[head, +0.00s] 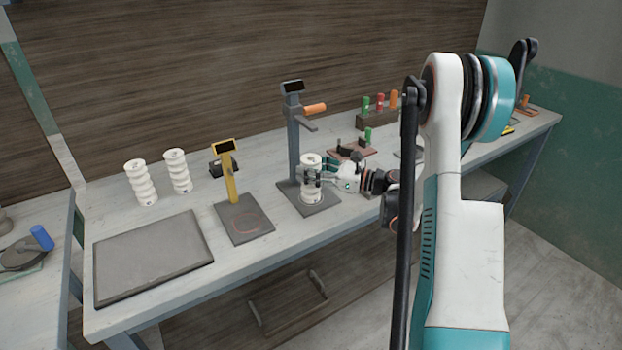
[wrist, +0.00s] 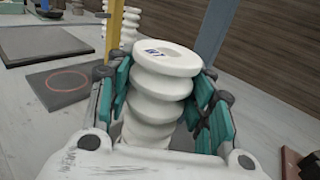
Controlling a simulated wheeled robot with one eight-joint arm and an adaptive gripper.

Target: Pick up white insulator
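A white ribbed insulator (head: 311,192) stands upright on the dark base plate of the grey post stand in the head view. In the wrist view the same insulator (wrist: 160,85) fills the middle, with a small dark blue mark on its top rim. My gripper (head: 318,175) reaches in from the right. In the wrist view its teal-padded fingers (wrist: 160,92) lie on both sides of the insulator and appear to press against it. The insulator's lower part is hidden by the gripper body in that view. Two more white insulators (head: 141,183) (head: 177,171) stand upright at the back left.
The grey post stand (head: 293,140) with an orange handle rises right behind the held insulator. A yellow post stand (head: 229,175) is to its left. A dark flat mat (head: 150,258) lies at the front left. A rack of coloured-handled tools (head: 375,118) stands at the back right.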

